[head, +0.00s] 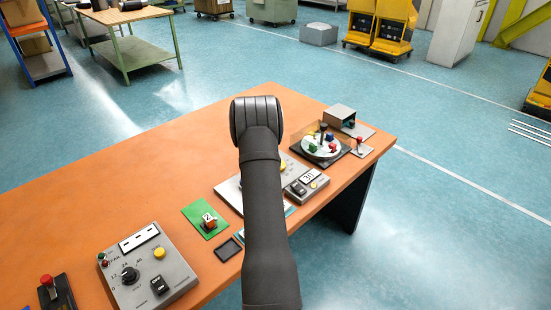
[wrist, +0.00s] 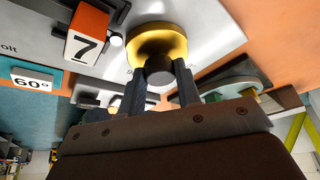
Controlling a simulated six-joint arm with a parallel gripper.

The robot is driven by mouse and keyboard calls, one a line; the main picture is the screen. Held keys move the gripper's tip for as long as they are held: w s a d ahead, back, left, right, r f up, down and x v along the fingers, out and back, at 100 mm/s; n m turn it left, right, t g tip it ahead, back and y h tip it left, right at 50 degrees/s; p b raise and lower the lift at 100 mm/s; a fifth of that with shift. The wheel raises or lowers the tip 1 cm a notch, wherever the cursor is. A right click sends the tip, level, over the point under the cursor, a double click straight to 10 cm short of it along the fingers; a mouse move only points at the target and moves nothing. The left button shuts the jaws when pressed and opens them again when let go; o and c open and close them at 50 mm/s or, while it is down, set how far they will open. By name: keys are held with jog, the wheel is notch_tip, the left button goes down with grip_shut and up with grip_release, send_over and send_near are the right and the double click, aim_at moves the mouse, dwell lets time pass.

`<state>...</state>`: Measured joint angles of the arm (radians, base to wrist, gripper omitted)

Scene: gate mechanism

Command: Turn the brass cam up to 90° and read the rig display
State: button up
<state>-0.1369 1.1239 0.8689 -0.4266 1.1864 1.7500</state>
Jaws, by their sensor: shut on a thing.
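In the wrist view the brass cam (wrist: 158,43) is a round gold disc on a pale plate, with a dark round knob (wrist: 160,71) in front of it. My gripper (wrist: 161,78) has a finger on each side of this knob and is shut on it. An orange block with a white face reading "7" (wrist: 86,44) is left of the cam. In the head view only a yellow edge of the cam (head: 283,166) shows beside my arm, which hides my gripper. Which part is the rig display is unclear.
A grey box with a small white readout (head: 308,177) is right of my arm. A turntable with coloured blocks (head: 322,147) stands beyond it. The orange table's (head: 130,185) back left is clear.

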jog(key=shift+m+g, duration=0.3)
jog(key=shift+m, duration=0.3)
jog(key=o, duration=1)
jog(key=shift+c, duration=0.2)
jog(key=v, duration=1.7)
jog(key=shift+r, duration=0.25)
jog(key=shift+f, duration=0.1)
jog(key=x, duration=1.7)
jog(key=shift+f, duration=0.2)
